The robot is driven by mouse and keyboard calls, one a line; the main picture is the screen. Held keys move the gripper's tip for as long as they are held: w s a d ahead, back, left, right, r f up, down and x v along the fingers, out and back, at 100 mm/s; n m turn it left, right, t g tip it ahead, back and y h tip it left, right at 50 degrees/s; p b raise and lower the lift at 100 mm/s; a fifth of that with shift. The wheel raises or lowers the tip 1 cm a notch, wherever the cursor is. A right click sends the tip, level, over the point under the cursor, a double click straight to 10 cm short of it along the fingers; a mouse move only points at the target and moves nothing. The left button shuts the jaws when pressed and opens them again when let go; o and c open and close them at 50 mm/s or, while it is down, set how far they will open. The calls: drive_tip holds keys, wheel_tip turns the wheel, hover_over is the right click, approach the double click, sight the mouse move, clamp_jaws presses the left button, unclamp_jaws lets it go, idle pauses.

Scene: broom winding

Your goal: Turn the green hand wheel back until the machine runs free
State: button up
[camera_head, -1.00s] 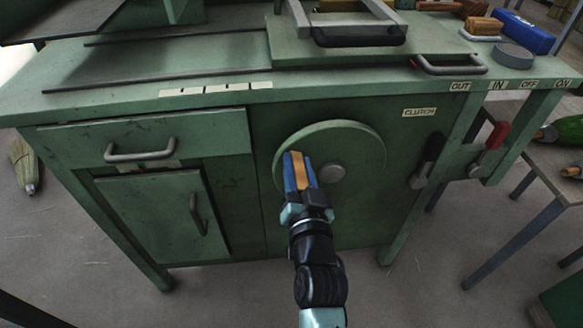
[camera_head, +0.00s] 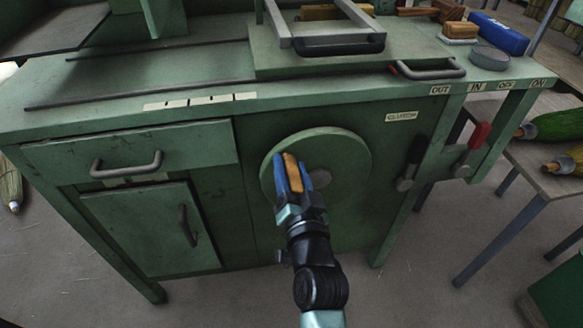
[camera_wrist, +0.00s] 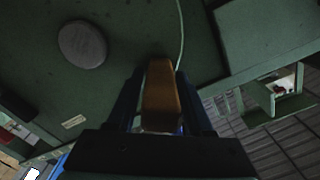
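The green hand wheel (camera_head: 345,155) is on the front of the green machine, with a grey round hub (camera_head: 322,180). Its wooden handle (camera_head: 293,172) stands out from the wheel's left part and shows large in the wrist view (camera_wrist: 161,95). My gripper (camera_head: 295,170) has its blue fingers on both sides of this handle and looks shut on it. In the wrist view the fingers (camera_wrist: 160,75) lie along the handle's sides, and the hub (camera_wrist: 82,44) is at upper left. The fingers hide part of the wheel.
A black lever (camera_head: 412,165) and a red-handled lever (camera_head: 478,138) are right of the wheel. A drawer (camera_head: 140,150) and a cupboard door (camera_head: 150,232) with protruding handles are to the left. A side table (camera_head: 540,180) stands at right. The floor in front is partly clear.

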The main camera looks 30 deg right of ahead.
drive_tip(key=shift+o, duration=0.6)
drive_tip(key=p+v, duration=0.1)
drive_tip(key=v, duration=1.2)
drive_tip(key=shift+p, duration=0.3)
drive_tip(key=shift+r, duration=0.1)
